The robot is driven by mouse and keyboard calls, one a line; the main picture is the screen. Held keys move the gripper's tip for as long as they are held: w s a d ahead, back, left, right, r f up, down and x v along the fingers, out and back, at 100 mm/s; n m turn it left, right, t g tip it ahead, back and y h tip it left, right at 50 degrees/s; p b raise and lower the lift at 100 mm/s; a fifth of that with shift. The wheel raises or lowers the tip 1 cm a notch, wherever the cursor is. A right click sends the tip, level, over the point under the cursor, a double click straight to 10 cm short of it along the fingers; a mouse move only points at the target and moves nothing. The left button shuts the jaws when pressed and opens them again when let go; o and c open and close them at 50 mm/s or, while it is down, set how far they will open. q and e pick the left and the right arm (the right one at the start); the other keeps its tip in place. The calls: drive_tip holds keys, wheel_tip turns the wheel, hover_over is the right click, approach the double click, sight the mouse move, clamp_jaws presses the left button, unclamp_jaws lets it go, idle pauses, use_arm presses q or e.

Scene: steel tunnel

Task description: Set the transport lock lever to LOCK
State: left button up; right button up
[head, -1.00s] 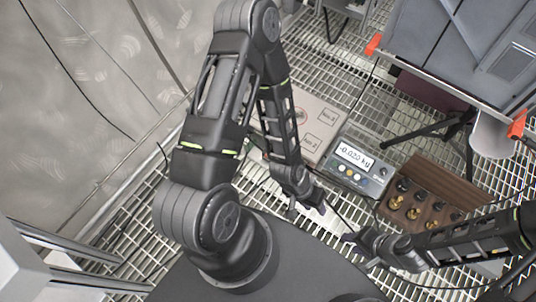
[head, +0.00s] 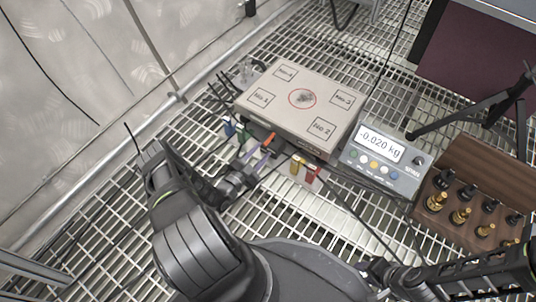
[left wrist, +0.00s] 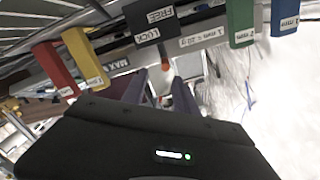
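The transport lock lever's orange-red tip (head: 268,139) sticks out from the near side of the scale platform (head: 283,117). In the left wrist view the tip (left wrist: 165,64) is just below a dark plate (left wrist: 150,24) lettered FREE and LOCK. I cannot tell which word the lever stands at. My left gripper (head: 259,153) is at the lever; in its wrist view the two fingers (left wrist: 159,92) are apart, with the tip in line with the gap between them. I cannot tell whether they touch it. My right gripper (head: 374,268) is low at right, away from the lever; its fingers are unclear.
Yellow (head: 295,165) and red (head: 311,175) tags hang right of the lever, green (head: 243,136) and blue (head: 229,128) ones left of it. The indicator (head: 385,160) reads -0.020 kg. A wooden block (head: 462,178) holds several brass weights. Grating floor lies around.

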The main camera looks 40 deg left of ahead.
sight(271, 136)
use_arm(q)
drive_tip(key=shift+s+a+f+m, duration=0.3)
drive_tip(key=shift+s+a+f, duration=0.25)
drive_tip(key=shift+s+a, duration=0.05)
use_arm(e)
drive_tip(key=shift+f, duration=0.6)
